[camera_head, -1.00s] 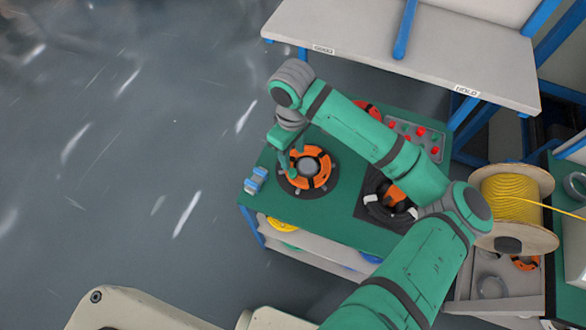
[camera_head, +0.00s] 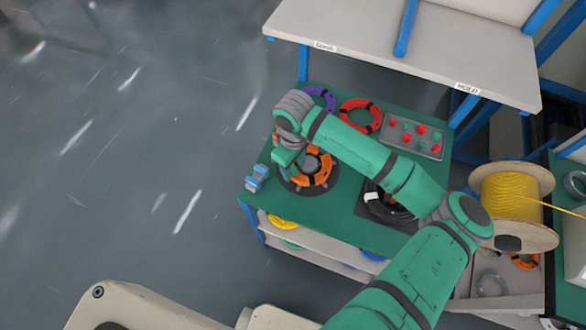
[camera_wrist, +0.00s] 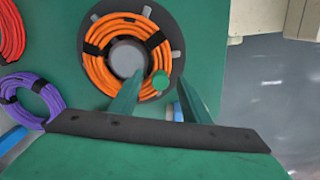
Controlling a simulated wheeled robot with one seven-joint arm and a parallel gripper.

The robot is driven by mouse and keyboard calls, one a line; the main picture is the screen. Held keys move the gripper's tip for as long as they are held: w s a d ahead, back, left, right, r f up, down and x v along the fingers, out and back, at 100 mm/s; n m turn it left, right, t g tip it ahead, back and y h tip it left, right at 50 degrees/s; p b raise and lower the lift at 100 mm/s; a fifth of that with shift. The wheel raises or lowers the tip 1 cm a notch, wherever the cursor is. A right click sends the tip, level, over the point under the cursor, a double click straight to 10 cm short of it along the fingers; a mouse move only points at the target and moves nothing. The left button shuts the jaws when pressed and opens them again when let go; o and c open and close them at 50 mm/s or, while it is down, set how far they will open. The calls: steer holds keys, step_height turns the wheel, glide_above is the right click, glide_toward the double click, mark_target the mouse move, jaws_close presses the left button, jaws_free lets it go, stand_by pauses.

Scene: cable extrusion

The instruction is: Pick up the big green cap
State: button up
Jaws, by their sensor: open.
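My gripper (camera_wrist: 160,92) is open above the orange cable coil (camera_wrist: 101,62). In the wrist view a round green cap-like disc (camera_wrist: 160,79) shows between the two fingertips, over the lower right edge of the coil. I cannot tell its height or whether the fingers touch it. The coil sits around a grey hub (camera_wrist: 127,57) on a dark round holder. In the head view, the orange coil (camera_head: 325,172) is partly behind my wrist, and the disc cannot be made out. Several small green and red caps stand in a grey tray (camera_head: 403,147).
A red coil (camera_head: 373,108) and a purple coil (camera_head: 328,97) lie at the back of the green table (camera_head: 335,215). A blue-grey object (camera_head: 257,177) stands at its left edge. A white shelf (camera_head: 420,60) overhangs behind. A yellow cable spool (camera_head: 508,195) stands right.

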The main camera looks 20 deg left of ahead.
jaws_close()
steer(key=shift+a, duration=0.1)
steer(key=shift+r, duration=0.1)
steer(key=shift+r, duration=0.6)
steer(key=s+d+r, duration=0.2)
steer(key=s+r, duration=0.9)
steer(key=s, duration=0.2)
steer(key=shift+s+d+r, duration=0.2)
steer(key=shift+s+r, duration=0.1)
steer(key=shift+s, duration=0.1)
